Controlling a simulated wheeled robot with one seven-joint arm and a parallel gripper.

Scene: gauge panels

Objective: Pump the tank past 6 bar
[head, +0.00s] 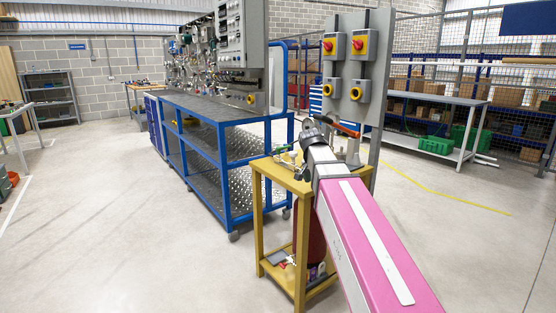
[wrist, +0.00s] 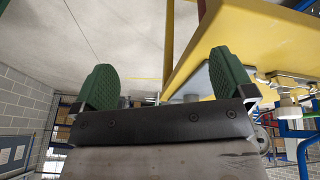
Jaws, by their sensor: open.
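A yellow stand (head: 259,212) stands in front of a grey panel, with a dark red tank (head: 317,238) low inside it, partly covered by my arm. A grey pump-like body (head: 353,151) with an orange-red lever (head: 346,130) shows at the stand's top right. Small brass fittings (head: 287,155) sit on its top left. No pressure reading can be made out. My gripper shows in the wrist view (wrist: 162,62), its green fingers wide apart with nothing between them. The yellow stand (wrist: 236,38) passes close by the right finger. In the head view my arm hides the fingertips.
The grey panel (head: 349,75) behind the stand carries red-and-yellow switches. A blue workbench (head: 222,170) with gauges and hoses stands to the left. A long table (head: 430,95) and mesh shelving are at the right. The floor (head: 120,235) at the left is clear.

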